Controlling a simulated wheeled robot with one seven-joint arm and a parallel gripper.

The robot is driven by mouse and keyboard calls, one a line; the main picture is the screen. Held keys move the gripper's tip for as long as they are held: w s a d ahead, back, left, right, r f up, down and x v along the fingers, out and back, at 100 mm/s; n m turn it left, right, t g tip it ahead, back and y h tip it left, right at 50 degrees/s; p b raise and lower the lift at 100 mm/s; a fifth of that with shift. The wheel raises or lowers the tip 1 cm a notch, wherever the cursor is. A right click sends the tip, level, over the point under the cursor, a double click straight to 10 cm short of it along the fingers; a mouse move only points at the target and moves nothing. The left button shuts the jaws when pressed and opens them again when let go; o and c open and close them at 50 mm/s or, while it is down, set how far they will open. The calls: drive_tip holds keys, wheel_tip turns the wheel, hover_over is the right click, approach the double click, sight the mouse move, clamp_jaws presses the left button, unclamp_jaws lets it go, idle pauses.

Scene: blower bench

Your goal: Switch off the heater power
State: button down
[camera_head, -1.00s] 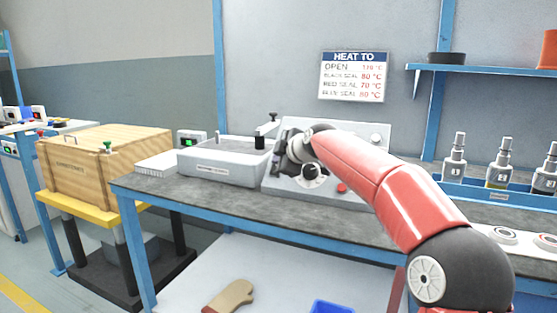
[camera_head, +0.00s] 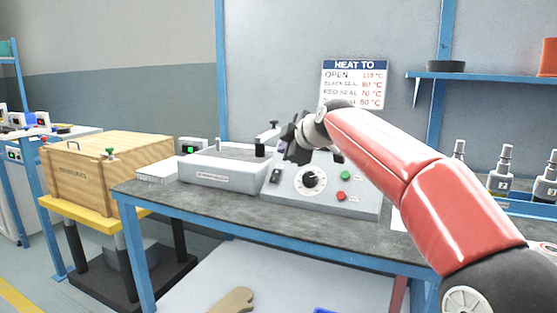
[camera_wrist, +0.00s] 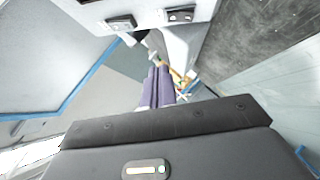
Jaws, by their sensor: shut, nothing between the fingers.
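The heater's grey control box (camera_head: 318,203) stands on the bench with a sloped front. The rocker's on or off position is too small to tell. My gripper (camera_head: 285,150) is above the box's upper left part, apart from the rocker. In the wrist view its two fingers (camera_wrist: 156,86) are together and empty. Two dark switch-like parts (camera_wrist: 120,22) show on pale panels there.
A grey lidded unit (camera_head: 222,170) with a dark post is left of the box. A wooden crate (camera_head: 105,170) is at far left, bottles (camera_head: 503,172) at right. The bench's front strip (camera_head: 250,215) is clear.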

drive_tip(key=shift+r+b+v, duration=0.25)
drive_tip(key=shift+b+v, duration=0.05)
drive_tip(key=shift+v, duration=1.75)
drive_tip(key=shift+w, duration=0.2)
drive_tip(key=s+d+f+m+g+h, duration=0.1)
drive_tip(key=s+d+f+m+h, duration=0.1)
drive_tip(key=s+d+f+m, duration=0.3)
drive_tip(key=s+d+f+m+g+h, duration=0.2)
drive_tip(key=s+d+f+m, duration=0.4)
drive_tip(key=s+f, duration=0.8)
drive_tip(key=s+d+f+m+g+h, duration=0.2)
drive_tip(key=s+d+f+m, duration=0.3)
drive_tip(key=s+f, duration=0.5)
drive_tip(key=s+m, duration=0.2)
drive_tip(key=s, duration=0.6)
drive_tip(key=shift+d+m+h, duration=0.2)
drive_tip(key=shift+m+h, duration=0.1)
drive_tip(key=shift+h, duration=0.1)
drive_tip(key=shift+s+f, duration=0.1)
